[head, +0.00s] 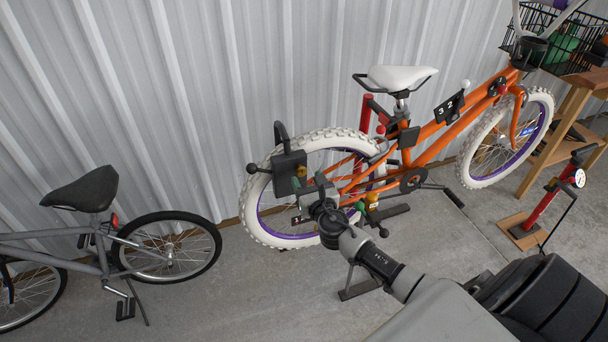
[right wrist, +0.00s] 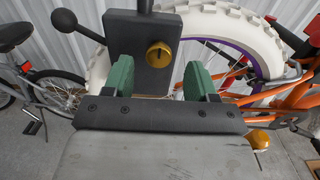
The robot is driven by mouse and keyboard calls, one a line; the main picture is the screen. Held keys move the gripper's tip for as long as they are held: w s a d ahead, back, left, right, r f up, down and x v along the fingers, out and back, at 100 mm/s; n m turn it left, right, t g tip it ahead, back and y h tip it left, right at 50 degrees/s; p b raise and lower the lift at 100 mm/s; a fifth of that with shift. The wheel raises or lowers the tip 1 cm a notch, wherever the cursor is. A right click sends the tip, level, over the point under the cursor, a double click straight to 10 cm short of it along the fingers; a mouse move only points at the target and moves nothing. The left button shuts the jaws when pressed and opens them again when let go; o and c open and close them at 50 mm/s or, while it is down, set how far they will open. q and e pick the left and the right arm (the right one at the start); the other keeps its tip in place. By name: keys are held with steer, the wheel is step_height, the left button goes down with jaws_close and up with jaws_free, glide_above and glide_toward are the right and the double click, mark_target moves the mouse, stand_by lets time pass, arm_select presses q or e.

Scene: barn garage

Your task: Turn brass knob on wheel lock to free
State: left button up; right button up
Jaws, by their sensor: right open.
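The wheel lock (head: 288,172) is a dark box with a shackle on the rear white tire of the orange bike (head: 430,135). In the right wrist view the lock (right wrist: 132,60) fills the upper middle, with a round brass knob (right wrist: 158,55) on its face. The slot in the knob looks close to upright. My right gripper (right wrist: 161,82) is open, its green fingers spread left and right just below the knob. The knob lies between them in the picture, and neither finger appears to touch it. In the head view my right gripper (head: 308,182) is beside the lock. My left gripper is not in view.
A grey bike (head: 95,245) stands at left. A red floor pump (head: 550,195) and a wooden bench (head: 570,120) stand at right. A black ball-ended lever (right wrist: 78,26) sticks out left of the lock. The corrugated wall is close behind.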

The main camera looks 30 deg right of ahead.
mark_target(300, 170)
steer(key=shift+x, duration=1.1)
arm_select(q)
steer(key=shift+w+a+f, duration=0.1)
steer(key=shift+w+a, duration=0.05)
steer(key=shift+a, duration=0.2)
arm_select(e)
steer(key=shift+w, duration=0.4)
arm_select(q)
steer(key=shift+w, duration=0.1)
arm_select(e)
steer(key=shift+c, duration=0.3)
steer(key=c, duration=0.8)
steer(key=shift+c, duration=0.2)
